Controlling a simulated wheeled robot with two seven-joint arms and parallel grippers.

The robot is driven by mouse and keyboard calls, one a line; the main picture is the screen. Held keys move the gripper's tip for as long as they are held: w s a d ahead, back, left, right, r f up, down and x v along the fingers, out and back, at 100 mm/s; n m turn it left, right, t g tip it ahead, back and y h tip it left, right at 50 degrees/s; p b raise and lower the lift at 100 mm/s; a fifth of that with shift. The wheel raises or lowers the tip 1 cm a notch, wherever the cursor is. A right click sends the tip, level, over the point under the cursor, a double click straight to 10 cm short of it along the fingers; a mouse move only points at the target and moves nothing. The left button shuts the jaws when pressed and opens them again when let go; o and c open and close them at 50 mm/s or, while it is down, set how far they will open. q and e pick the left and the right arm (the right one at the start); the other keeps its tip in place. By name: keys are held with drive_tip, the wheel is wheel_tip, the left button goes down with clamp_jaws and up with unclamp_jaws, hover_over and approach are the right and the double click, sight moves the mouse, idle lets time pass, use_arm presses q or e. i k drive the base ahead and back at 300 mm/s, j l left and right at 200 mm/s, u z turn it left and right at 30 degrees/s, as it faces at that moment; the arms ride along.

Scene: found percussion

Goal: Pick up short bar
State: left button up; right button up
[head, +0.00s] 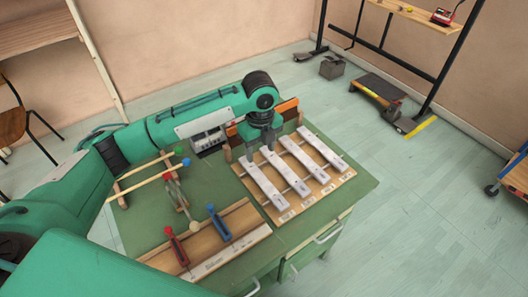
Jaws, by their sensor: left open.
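Several pale flat bars lie side by side on a wooden board (338,184) on the green table. From left to right I see a first bar (268,188), a second bar (290,177), a third bar (306,160) and the rightmost bar (324,149). My left gripper (261,152) points down over the far ends of the first and second bars. It is open, and its arm hides part of the table behind. Whether its fingers touch a bar is unclear. My right gripper does not show.
A grey metal box (206,140) and an orange panel (288,106) stand at the back.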

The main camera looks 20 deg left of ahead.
sight(276, 197)
drive_tip(key=k+l, duration=0.2)
drive_tip(key=k, duration=0.3)
drive_tip(key=k+l, duration=0.25)
drive_tip(key=k, duration=0.2)
drive_tip(key=k+l, duration=0.2)
drive_tip(key=k, duration=0.3)
